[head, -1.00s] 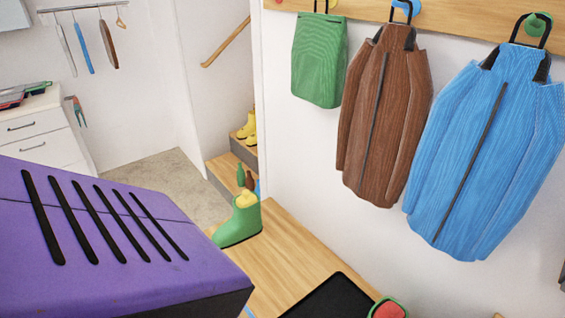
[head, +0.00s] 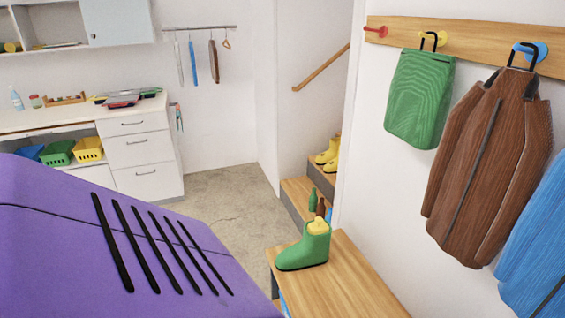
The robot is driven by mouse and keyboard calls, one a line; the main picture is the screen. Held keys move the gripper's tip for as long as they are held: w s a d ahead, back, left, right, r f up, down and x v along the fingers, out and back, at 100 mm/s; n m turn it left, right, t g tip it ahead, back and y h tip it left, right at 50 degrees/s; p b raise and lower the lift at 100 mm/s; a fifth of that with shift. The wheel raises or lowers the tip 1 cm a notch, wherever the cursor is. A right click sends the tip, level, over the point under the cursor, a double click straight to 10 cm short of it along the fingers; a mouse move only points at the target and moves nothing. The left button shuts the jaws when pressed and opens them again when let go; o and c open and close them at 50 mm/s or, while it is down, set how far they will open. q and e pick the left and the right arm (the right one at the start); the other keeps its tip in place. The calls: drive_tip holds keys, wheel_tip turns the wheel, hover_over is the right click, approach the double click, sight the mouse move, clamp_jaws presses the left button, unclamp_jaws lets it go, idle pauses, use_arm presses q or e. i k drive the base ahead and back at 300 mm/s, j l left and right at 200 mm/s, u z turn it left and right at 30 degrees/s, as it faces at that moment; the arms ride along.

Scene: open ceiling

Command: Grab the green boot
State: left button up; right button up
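A green boot (head: 303,250) with a yellow top stands upright on the end of a wooden bench (head: 350,283), right of the picture's middle. Its toe points left. Neither of my grippers shows in the head view, so nothing is seen touching the boot.
A large purple slotted surface (head: 90,250) fills the lower left. Coats and a green bag (head: 418,98) hang on the right wall. Stairs with yellow boots (head: 328,156) are behind the bench. White drawers (head: 141,155) stand at left. Bare floor (head: 225,210) lies between.

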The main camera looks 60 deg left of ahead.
sight(312, 250)
drive_tip(key=k+u, duration=0.1)
drive_tip(key=u, duration=1.5)
drive_tip(key=i+j, duration=0.7)
drive_tip(key=j, duration=0.15)
drive_tip(key=i+j+z, duration=0.2)
drive_tip(key=z, duration=0.3)
drive_tip(key=i+j+z, duration=0.1)
drive_tip(key=j+z, duration=0.35)
drive_tip(key=z, duration=0.4)
